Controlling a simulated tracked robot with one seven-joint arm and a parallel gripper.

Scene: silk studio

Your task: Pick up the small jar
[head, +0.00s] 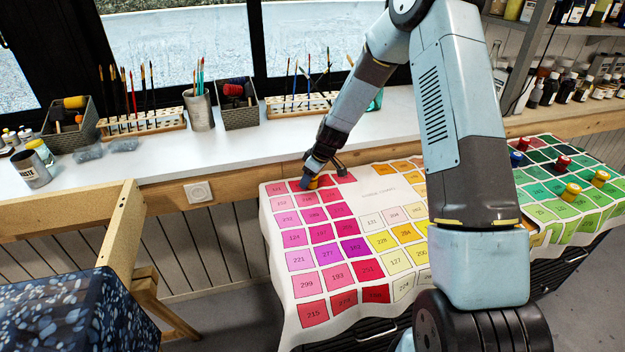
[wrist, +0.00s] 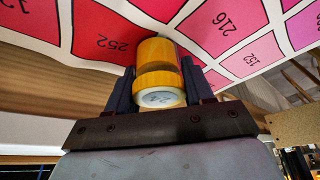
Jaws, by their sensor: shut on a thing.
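The small jar is yellow with a pale round end bearing a dark mark. In the wrist view the jar (wrist: 157,62) sits between the two dark fingers of my gripper (wrist: 158,88), which is shut on it. In the head view only a bit of the yellow jar (head: 313,183) shows beside my gripper (head: 308,179), at the far left corner of the colour-chart cloth (head: 345,232). The jar is at or just above the red squares; I cannot tell whether it touches the cloth.
More small jars stand on the green squares, among them a yellow one (head: 572,190) and a red one (head: 563,162). A white counter (head: 230,150) behind holds brush racks (head: 143,124), a metal cup (head: 200,110) and baskets (head: 70,127).

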